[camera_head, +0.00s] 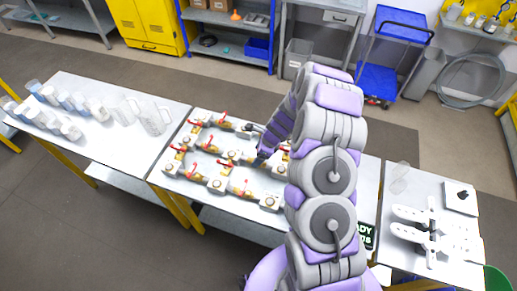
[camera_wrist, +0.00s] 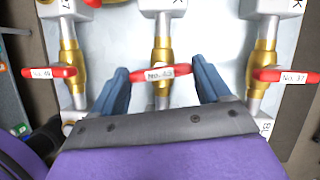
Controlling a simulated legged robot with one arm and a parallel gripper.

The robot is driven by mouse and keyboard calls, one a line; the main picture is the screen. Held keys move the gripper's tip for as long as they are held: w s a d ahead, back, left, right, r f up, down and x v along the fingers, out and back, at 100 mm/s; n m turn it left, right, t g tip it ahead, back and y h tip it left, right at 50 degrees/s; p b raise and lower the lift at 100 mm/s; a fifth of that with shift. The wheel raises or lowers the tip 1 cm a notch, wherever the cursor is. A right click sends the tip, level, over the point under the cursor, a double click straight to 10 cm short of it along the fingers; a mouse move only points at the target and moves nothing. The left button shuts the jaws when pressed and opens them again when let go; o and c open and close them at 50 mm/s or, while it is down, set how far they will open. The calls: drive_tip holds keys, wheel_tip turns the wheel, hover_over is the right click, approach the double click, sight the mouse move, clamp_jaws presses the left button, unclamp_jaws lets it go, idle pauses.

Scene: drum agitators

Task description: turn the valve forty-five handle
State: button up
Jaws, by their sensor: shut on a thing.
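In the wrist view, a red valve handle (camera_wrist: 160,73) with a white "No. 4…" label lies crosswise on a brass valve; its last digit is hard to read. My gripper (camera_wrist: 160,68) has one blue finger at each end of this handle and is shut on it. The brass valve body (camera_wrist: 162,55) sits on a grey pipe between the fingers. In the head view, my gripper (camera_head: 265,152) reaches down to the pipework on the middle table, and my arm hides part of the valves.
Neighbouring red handles stand left (camera_wrist: 49,72) and right (camera_wrist: 286,75) of my gripper, on parallel pipes. The left table (camera_head: 90,125) holds clear and blue-lidded containers. The right table (camera_head: 450,255) holds white parts. A blue cart (camera_head: 380,80) stands behind.

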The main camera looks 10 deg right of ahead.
drive_tip(key=shift+w+r+m+t+p, duration=0.15)
drive_tip(key=shift+m+t+p, duration=0.25)
drive_tip(key=shift+m+p, duration=0.45)
drive_tip(key=shift+m, duration=0.25)
drive_tip(key=o, duration=1)
drive_tip(key=v, duration=1.7)
drive_tip(key=shift+a+r, duration=0.15)
drive_tip(key=shift+a, duration=0.05)
